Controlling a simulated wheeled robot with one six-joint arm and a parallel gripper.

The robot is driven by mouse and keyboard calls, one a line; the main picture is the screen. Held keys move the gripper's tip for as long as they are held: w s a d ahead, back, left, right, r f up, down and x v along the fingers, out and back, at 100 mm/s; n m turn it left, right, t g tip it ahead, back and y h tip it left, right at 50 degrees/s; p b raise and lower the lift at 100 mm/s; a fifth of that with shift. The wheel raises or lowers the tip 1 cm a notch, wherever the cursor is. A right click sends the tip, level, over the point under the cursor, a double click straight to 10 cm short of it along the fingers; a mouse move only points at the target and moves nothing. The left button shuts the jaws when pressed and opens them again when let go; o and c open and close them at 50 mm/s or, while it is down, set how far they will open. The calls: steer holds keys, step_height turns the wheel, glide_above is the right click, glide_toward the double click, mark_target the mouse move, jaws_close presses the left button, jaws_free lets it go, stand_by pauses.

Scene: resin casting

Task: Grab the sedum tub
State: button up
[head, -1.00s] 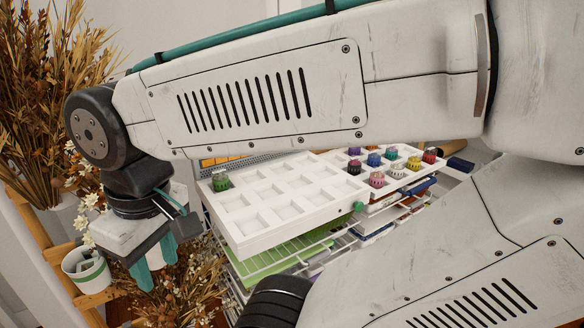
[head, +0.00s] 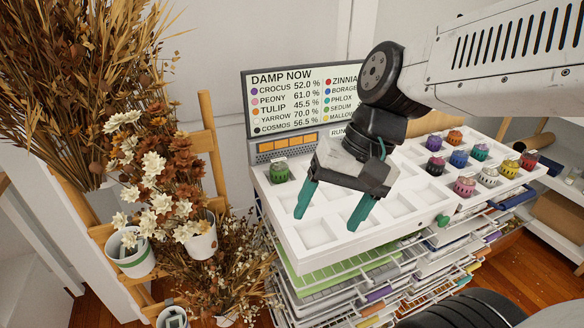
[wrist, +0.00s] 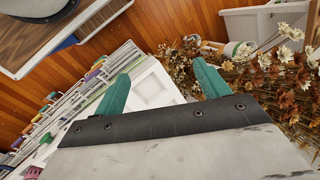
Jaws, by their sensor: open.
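A green tub (head: 279,172), matching the green dot beside SEDUM on the screen (head: 305,92), sits upright in the far left cell of the white compartment tray (head: 350,246). My gripper (head: 328,218) is open and empty, fingers pointing down above the tray's middle cells, to the right of the green tub and apart from it. In the wrist view its two teal fingers (wrist: 160,84) are spread with nothing between them. A corner of the tray (wrist: 152,90) shows there; the green tub does not.
Several other coloured tubs, such as a pink one (head: 465,187), stand in the right part of the tray. A wire rack (head: 330,272) is below the tray. Dried flowers (head: 165,190) and white pots (head: 133,255) crowd the left side. Most cells between are empty.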

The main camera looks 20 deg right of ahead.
steer(key=w+a+f+m+t+y, duration=0.1)
steer(key=w+a+m+y, duration=0.25)
steer(key=w+m, duration=0.35)
steer(key=m+t, duration=0.9)
steer(key=m, duration=0.8)
glide_toward(274, 164)
steer(key=shift+y, duration=0.45)
steer(key=w+f, duration=0.1)
steer(key=w, duration=0.1)
steer(key=w+f, duration=0.1)
steer(key=f, duration=0.1)
steer(key=shift+w+a+f, duration=0.15)
steer(key=shift+w+f, duration=0.05)
steer(key=shift+w, duration=0.2)
steer(key=shift+w+f, duration=0.2)
steer(key=shift+w, duration=0.05)
steer(key=shift+w+f+m, duration=0.2)
steer(key=shift+w+m, duration=0.1)
steer(key=shift+w, duration=0.05)
steer(key=x, duration=0.6)
steer(key=shift+w+a+r, duration=0.15)
steer(key=shift+w+a, duration=0.15)
steer(key=shift+w, duration=0.05)
steer(key=c, duration=1.1)
